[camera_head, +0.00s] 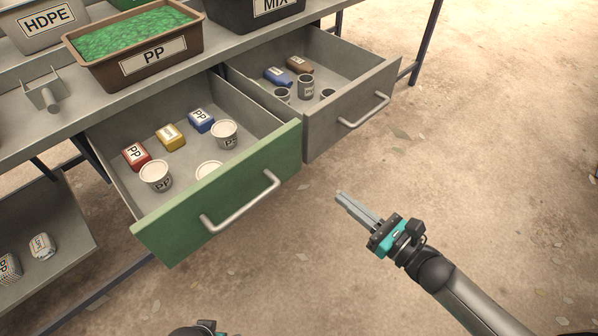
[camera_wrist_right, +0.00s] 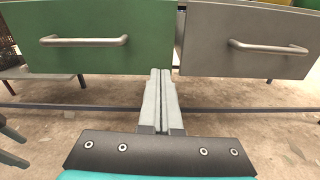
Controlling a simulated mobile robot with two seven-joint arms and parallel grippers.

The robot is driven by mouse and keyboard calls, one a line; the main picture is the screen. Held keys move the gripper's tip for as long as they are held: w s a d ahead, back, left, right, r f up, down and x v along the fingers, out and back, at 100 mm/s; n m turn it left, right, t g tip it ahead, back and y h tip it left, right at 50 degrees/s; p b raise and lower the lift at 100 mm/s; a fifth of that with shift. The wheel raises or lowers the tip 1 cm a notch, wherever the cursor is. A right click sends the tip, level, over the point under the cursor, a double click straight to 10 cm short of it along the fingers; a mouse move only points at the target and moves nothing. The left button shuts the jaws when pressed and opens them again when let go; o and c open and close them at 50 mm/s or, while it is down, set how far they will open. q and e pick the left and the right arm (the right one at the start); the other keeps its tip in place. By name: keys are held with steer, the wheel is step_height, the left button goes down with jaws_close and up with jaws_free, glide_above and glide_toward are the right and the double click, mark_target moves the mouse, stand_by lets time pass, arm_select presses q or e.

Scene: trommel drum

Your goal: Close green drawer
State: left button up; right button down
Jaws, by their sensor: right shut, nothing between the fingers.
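The green drawer (camera_head: 219,205) is pulled out from under the bench in the head view. It holds small red, yellow and blue boxes and several white cups. Its metal bar handle (camera_head: 240,204) is on the green front. In the right wrist view the green front (camera_wrist_right: 100,55) and its handle (camera_wrist_right: 84,41) show at the upper left. My right gripper (camera_head: 341,198) is shut and empty, to the right of the green drawer and apart from it. In the right wrist view its fingers (camera_wrist_right: 161,75) are together.
A grey drawer (camera_head: 338,118) beside it is also pulled out, with bottles and cups inside. On the bench (camera_head: 52,120) stand a brown PP bin (camera_head: 153,60) of green flakes and other bins. Another open drawer (camera_head: 71,215) is at the lower left.

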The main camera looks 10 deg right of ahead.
steer(key=b, duration=0.4)
glide_toward(290, 157)
steer(key=shift+n, duration=0.4)
steer(key=x, duration=0.5)
steer(key=shift+w+a, duration=0.2)
steer(key=shift+w, duration=0.15)
arm_select(q)
steer(key=w+d+r+t, duration=0.1)
steer(key=w+r, duration=0.2)
steer(key=r, duration=0.4)
steer(key=shift+w+r, duration=0.2)
steer(key=shift+w, duration=0.15)
arm_select(e)
steer(key=shift+w+a, duration=0.3)
steer(key=shift+w, duration=0.15)
